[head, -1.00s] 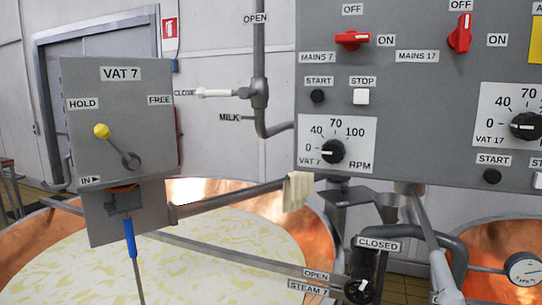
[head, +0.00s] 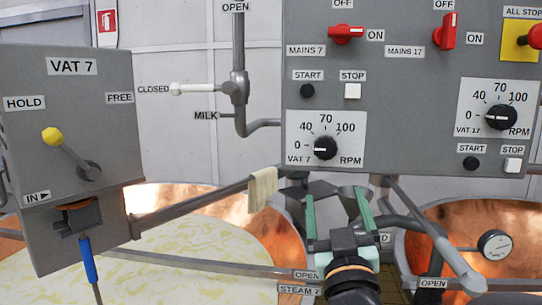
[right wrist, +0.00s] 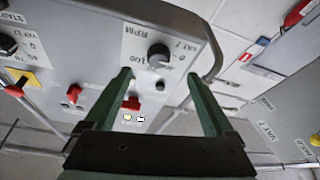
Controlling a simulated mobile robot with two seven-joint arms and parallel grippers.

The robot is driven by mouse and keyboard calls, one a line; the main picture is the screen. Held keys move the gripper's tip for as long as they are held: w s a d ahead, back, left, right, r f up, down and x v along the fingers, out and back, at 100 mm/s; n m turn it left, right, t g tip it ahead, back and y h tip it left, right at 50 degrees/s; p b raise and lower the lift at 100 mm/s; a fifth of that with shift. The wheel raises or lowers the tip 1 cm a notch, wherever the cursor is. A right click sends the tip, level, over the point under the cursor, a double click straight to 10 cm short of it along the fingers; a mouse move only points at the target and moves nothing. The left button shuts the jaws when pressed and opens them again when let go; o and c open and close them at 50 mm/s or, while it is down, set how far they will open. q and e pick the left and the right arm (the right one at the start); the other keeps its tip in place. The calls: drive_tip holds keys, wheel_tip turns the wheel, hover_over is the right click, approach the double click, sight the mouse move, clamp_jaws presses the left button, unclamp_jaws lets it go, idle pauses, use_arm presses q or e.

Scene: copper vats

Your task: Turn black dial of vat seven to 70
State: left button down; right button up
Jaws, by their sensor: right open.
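The black dial of vat seven (head: 325,148) sits on a white scale plate (head: 347,125) on the grey panel. Its white mark points left, at 0. My right gripper (head: 337,203) is open and empty, below the dial and apart from it, with its green fingers pointing up toward the panel. In the right wrist view, where the panel appears upside down, the dial (right wrist: 158,55) shows just beyond and between the open fingertips (right wrist: 158,76). My left gripper is not in view.
Start (head: 307,91) and stop (head: 353,91) buttons and the red mains 7 switch (head: 346,34) are above the dial. A cloth (head: 263,188) hangs on a pipe at lower left. The vat 17 dial (head: 501,117) is to the right. Steam pipes and labels lie around my right gripper.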

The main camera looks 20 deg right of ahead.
sight(326, 152)
drive_tip(key=shift+h, duration=0.3)
drive_tip(key=p+x, duration=0.1)
drive_tip(key=x, duration=0.2)
drive_tip(key=r+p+x, duration=0.1)
drive_tip(key=x, duration=0.3)
drive_tip(key=p+x, duration=0.2)
drive_tip(key=x, duration=0.2)
drive_tip(key=shift+a+r, duration=0.2)
drive_tip(key=shift+r, duration=0.15)
drive_tip(key=shift+w+d+r, duration=0.15)
drive_tip(key=shift+w+d, duration=0.05)
drive_tip(key=shift+w, duration=0.35)
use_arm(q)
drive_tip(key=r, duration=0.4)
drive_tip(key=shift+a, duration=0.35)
use_arm(e)
drive_tip(key=shift+c, duration=0.4)
